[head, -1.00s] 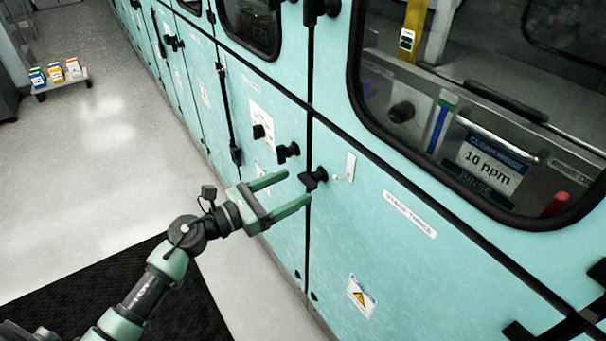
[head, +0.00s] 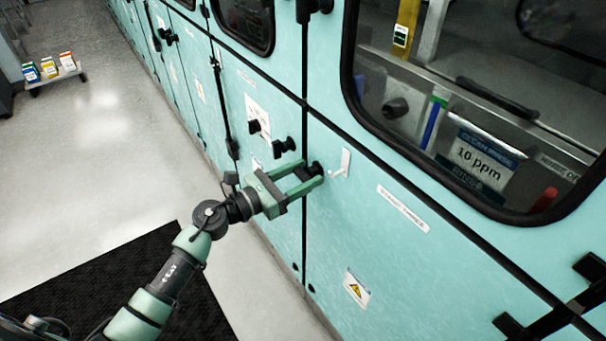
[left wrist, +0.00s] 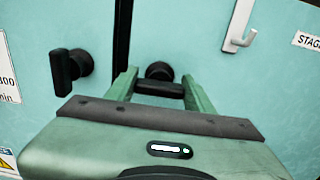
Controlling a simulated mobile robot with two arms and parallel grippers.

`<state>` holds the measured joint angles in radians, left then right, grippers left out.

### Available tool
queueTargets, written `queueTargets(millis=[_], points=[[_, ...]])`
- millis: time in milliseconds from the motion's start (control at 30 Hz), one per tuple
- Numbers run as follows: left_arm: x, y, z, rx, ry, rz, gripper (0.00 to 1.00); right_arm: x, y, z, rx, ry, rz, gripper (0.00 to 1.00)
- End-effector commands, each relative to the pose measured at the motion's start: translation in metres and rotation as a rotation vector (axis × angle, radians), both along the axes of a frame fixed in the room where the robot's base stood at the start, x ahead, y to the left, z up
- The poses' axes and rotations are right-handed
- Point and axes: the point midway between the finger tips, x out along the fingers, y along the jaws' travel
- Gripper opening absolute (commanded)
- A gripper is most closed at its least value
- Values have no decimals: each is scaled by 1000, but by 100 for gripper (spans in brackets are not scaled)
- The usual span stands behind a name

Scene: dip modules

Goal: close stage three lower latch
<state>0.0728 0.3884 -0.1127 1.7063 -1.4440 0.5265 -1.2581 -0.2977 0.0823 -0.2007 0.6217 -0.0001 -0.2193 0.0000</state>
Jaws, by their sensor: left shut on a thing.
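The stage three lower latch (head: 315,168) is a black knob with a bar handle on the teal panel, just right of the dark vertical seam. In the left wrist view the latch (left wrist: 159,72) shows its round base, with its bar (left wrist: 160,89) lying roughly level across the gap between the fingers. My left gripper (head: 312,173) is shut on this bar, one green finger at each end, and partly covers the latch in the head view. The label for stage three (head: 402,208) is on the panel to the right. My right gripper is out of view.
A metal hook (head: 341,164) sits close right of the latch. A similar black latch (head: 284,146) is left of the seam, near my fingers. A window (head: 470,215) with a black frame is above right. Open floor (head: 110,150) lies left.

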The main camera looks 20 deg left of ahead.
Motion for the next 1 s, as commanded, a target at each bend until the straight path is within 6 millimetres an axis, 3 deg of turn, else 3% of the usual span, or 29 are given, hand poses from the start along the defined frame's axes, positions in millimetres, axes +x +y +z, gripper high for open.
queueTargets(millis=[367,1000], points=[[0,1,2,-93,74,-1,12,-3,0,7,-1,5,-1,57],[1,2,1,-549,431,1,12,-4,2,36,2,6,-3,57]])
